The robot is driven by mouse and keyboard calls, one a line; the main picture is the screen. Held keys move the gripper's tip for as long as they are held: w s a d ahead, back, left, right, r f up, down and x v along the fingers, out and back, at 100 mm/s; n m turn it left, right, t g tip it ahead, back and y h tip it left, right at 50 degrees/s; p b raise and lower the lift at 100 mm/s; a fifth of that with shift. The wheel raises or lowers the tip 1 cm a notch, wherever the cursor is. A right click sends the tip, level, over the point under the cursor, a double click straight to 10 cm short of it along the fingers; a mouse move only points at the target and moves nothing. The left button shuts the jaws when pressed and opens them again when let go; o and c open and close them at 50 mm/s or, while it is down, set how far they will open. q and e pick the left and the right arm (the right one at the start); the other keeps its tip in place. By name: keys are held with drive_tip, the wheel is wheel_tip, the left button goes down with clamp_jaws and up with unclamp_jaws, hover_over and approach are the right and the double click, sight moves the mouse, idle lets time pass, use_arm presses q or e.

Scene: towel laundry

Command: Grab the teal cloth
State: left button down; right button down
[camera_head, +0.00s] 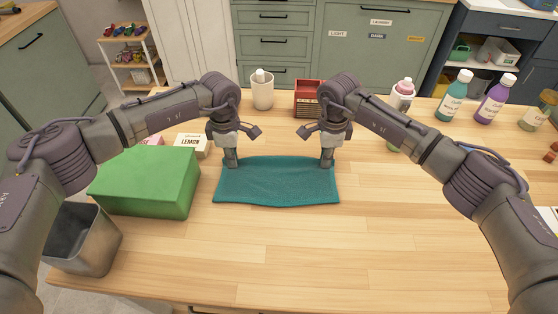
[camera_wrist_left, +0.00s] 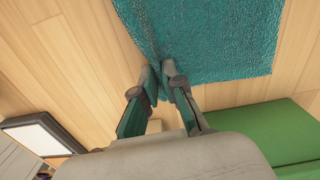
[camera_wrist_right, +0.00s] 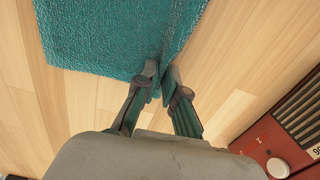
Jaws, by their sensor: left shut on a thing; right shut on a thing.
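The teal cloth (camera_head: 277,183) lies spread out on the wooden table in the middle of the head view. My left gripper (camera_head: 232,163) is shut on its far edge near the left corner. My right gripper (camera_head: 326,162) is shut on its far edge near the right corner. In the left wrist view the fingertips (camera_wrist_left: 163,72) pinch the edge of the cloth (camera_wrist_left: 220,40). In the right wrist view the fingertips (camera_wrist_right: 160,75) pinch the edge of the cloth (camera_wrist_right: 110,40).
A white cup (camera_head: 262,91) and a red radio (camera_head: 309,99) stand behind. Bottles (camera_head: 455,96) stand at the back right. The table's front is clear.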

use_arm(q)
drive_tip(key=shift+a, duration=0.1)
use_arm(e)
drive_tip(key=shift+d+f, duration=0.1)
idle(0.5)
